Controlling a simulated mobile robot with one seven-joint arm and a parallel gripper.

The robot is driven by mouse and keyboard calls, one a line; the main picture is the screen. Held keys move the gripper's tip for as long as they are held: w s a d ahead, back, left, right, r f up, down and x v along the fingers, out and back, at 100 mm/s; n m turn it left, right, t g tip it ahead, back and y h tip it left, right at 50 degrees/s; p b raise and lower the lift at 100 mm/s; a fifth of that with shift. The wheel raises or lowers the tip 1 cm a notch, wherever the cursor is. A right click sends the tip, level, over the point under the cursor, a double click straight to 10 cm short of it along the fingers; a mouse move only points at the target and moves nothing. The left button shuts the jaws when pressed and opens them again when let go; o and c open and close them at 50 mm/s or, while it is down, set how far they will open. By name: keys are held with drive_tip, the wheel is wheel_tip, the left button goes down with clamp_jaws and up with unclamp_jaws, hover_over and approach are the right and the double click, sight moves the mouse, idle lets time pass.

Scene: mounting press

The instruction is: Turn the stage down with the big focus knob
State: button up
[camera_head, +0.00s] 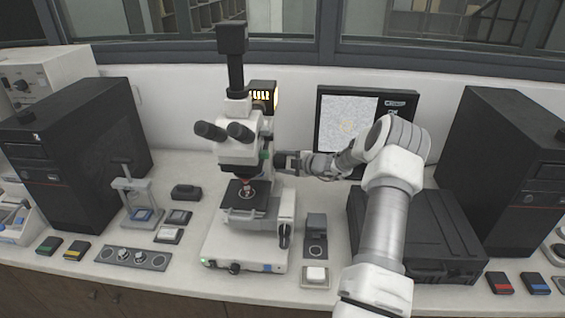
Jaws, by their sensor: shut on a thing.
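The microscope (256,248) stands in the middle of the bench, white with black eyepieces. Its dark stage (236,190) lies under the objective (246,186), with a small gap that I cannot measure. My gripper (279,161) reaches in from the right and meets the microscope's right side, behind the stage. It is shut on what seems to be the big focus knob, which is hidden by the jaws. A dark knob-like part (284,236) also shows lower down, on a white housing at the base's right.
A monitor (347,122) stands behind my arm. A black case (435,240) and a black computer tower (503,165) are at the right. A small dark-and-white device (316,236) stands right of the microscope. A knob panel (133,258) and a small press stand (138,202) are at the left.

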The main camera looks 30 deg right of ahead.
drive_tip(key=c, duration=0.3)
drive_tip(key=shift+f+b, duration=0.2)
drive_tip(key=shift+b, duration=0.45)
drive_tip(key=shift+f+n+t+b, duration=0.2)
drive_tip(key=shift+n+t+b, duration=0.2)
drive_tip(key=shift+b, duration=0.7)
drive_tip(key=n+t+b, duration=0.1)
drive_tip(key=t+b, duration=0.1)
drive_tip(key=b, duration=0.3)
drive_tip(key=shift+f+n+b, duration=0.2)
drive_tip(key=shift+n+b, duration=0.15)
drive_tip(key=shift+n, duration=0.05)
drive_tip(key=n+t+b, duration=0.3)
drive_tip(key=b, duration=0.2)
drive_tip(key=shift+r, duration=0.1)
drive_tip(key=n+t+b, duration=0.1)
drive_tip(key=n+y+b, duration=0.1)
drive_tip(key=n, duration=0.1)
drive_tip(key=shift+r+t+y+b, duration=0.1)
drive_tip(key=shift+t+y+b, duration=0.2)
drive_tip(key=shift+t+b, duration=0.1)
drive_tip(key=shift+r+n+t+y+b, duration=0.1)
drive_tip(key=shift+n+t+y+b, duration=0.4)
drive_tip(key=shift+n, duration=0.6)
drive_tip(key=shift+r+n, duration=0.1)
drive_tip(key=shift+n, duration=0.2)
